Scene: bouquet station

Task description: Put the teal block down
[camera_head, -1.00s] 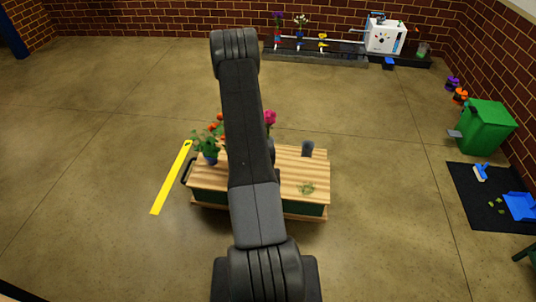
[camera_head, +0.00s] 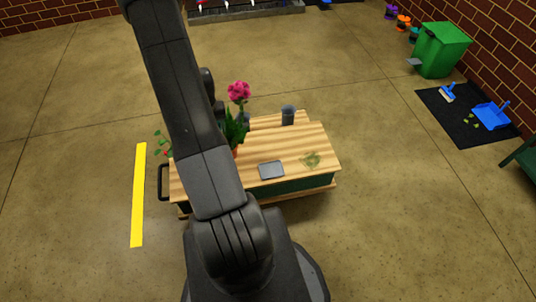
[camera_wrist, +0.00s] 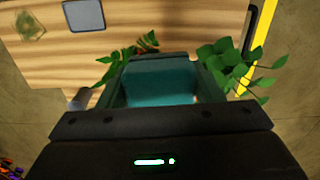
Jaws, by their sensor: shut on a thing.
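The teal block (camera_wrist: 160,82) fills the middle of the wrist view, with a darker teal edge around it. My gripper (camera_wrist: 160,90) is shut on it, above the wooden top of a cart. In the head view my arm hides the gripper and the block. Whether the block touches the wood cannot be told.
The cart top (camera_head: 300,140) holds a grey square plate (camera_head: 271,170), a green patch (camera_head: 311,160), a dark cup (camera_head: 288,116) and a pink-flowered plant (camera_head: 238,100). Leaves (camera_wrist: 225,60) flank the block.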

